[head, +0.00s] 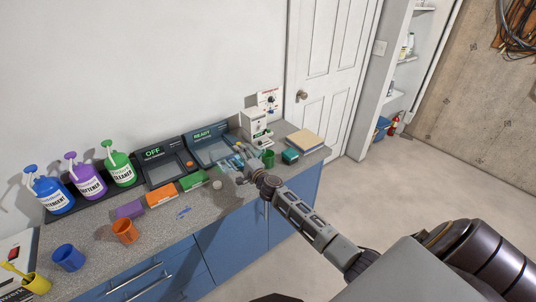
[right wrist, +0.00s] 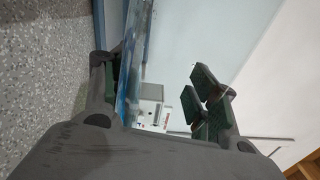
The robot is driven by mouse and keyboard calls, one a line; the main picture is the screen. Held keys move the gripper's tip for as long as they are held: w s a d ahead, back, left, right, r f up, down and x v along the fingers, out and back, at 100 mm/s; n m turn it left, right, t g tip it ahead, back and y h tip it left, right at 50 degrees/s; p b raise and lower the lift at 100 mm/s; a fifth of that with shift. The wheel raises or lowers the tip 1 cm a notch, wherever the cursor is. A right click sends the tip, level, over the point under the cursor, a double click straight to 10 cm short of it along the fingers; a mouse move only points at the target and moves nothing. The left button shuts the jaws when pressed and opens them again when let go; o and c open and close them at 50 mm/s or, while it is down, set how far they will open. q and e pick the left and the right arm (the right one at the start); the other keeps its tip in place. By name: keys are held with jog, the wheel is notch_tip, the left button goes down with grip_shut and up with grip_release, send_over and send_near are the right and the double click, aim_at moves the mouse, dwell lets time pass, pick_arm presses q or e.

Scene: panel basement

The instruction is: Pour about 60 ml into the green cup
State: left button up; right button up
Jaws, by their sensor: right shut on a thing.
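The green cup (head: 268,159) stands on the counter in front of the white dispenser, just right of my right gripper. My right gripper (head: 243,174) is over the right part of the counter, near its front edge. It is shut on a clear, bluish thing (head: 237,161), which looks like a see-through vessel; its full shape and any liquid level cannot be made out. In the right wrist view, the dark finger pads of the right gripper (right wrist: 158,92) stand apart, with a bluish clear edge (right wrist: 138,62) between them. My left gripper is not in view.
Blue (head: 68,257), orange (head: 124,231) and yellow (head: 37,284) cups stand at left. Pump bottles (head: 88,180) stand behind. Two panels reading OFF (head: 165,165) and READY (head: 210,145) sit mid-counter. The white dispenser (head: 256,127), teal box (head: 290,156) and book (head: 305,140) are at right.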

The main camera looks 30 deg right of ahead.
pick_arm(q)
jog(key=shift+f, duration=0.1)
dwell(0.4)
pick_arm(e)
jog(key=f+n+b, duration=0.1)
jog(key=b, duration=0.1)
jog(key=f+n+b, duration=0.1)
jog(key=shift+a+f+b, duration=0.3)
jog(key=shift+f+b, duration=0.1)
jog(key=shift+f+n+b, duration=0.2)
jog(key=shift+n+b, duration=0.4)
jog(key=shift+n, duration=0.2)
jog(key=shift+a+n+b, duration=0.15)
jog(key=shift+n+b, duration=0.25)
jog(key=shift+n, duration=0.2)
jog(key=shift+a+r, duration=0.1)
jog(key=shift+n, duration=0.4)
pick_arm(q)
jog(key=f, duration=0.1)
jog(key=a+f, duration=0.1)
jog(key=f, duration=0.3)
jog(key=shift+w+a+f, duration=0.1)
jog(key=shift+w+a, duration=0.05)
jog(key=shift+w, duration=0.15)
pick_arm(e)
jog(key=shift+r, duration=0.15)
pick_arm(q)
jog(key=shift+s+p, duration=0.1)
jog(key=shift+p, duration=0.2)
